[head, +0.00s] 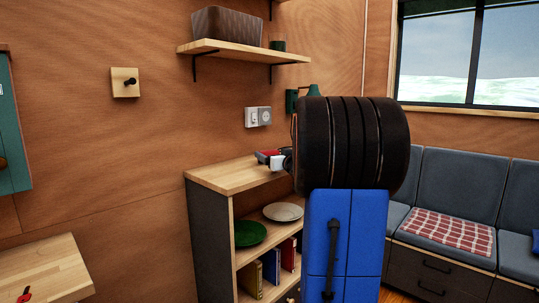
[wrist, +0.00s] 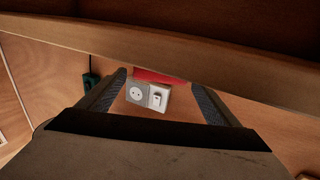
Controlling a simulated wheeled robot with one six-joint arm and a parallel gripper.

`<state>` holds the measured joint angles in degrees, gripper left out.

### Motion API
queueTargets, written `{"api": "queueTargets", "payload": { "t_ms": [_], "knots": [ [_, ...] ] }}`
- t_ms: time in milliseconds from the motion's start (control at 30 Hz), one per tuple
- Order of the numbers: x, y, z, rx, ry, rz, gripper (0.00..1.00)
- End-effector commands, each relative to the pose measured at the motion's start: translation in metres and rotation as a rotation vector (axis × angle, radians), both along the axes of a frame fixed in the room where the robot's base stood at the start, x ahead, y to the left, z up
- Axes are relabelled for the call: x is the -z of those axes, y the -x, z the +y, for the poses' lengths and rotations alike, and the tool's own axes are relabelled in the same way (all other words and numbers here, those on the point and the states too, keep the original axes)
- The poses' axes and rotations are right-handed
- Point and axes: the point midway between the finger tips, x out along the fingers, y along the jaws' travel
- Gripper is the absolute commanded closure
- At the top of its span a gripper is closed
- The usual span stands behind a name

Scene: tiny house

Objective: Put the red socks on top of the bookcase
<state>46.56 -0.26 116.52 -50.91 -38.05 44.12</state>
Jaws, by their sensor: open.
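The bookcase (head: 232,176) stands against the wooden wall, with a bare light wood top. My gripper (head: 268,158) is at the bookcase top, partly hidden by my own arm. In the wrist view my gripper (wrist: 165,97) is open, with its two dark fingers apart. A small red patch, which looks like the red socks (wrist: 160,76), shows between and beyond the fingertips, partly cut off by a wooden edge (wrist: 200,52). Red also shows beside my gripper in the head view; I cannot tell whether it is the socks, or whether they touch the top.
A wall shelf (head: 230,50) with a dark basket (head: 226,26) hangs above. A socket (head: 257,117) and green lamp (head: 313,91) are close behind. Plates and books fill the lower shelves. A wooden table (head: 35,270) with a small red item is at lower left.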

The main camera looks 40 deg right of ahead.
Motion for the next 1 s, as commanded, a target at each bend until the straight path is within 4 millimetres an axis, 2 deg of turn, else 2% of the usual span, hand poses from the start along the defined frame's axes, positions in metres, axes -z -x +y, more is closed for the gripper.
{"api": "queueTargets", "payload": {
  "t_ms": [33, 200, 400, 600, 1000],
  "knots": [
    [-0.001, 0.012, 0.003, 0.003, 0.002, -0.002, 0.15],
    [0.000, 0.042, 0.013, 0.003, 0.000, -0.001, 0.15],
    [-0.001, 0.069, 0.021, 0.002, 0.001, -0.001, 0.15],
    [0.000, 0.079, 0.025, 0.001, 0.000, 0.000, 0.15],
    [0.000, 0.080, 0.026, 0.001, 0.000, 0.000, 0.15]
  ]
}}
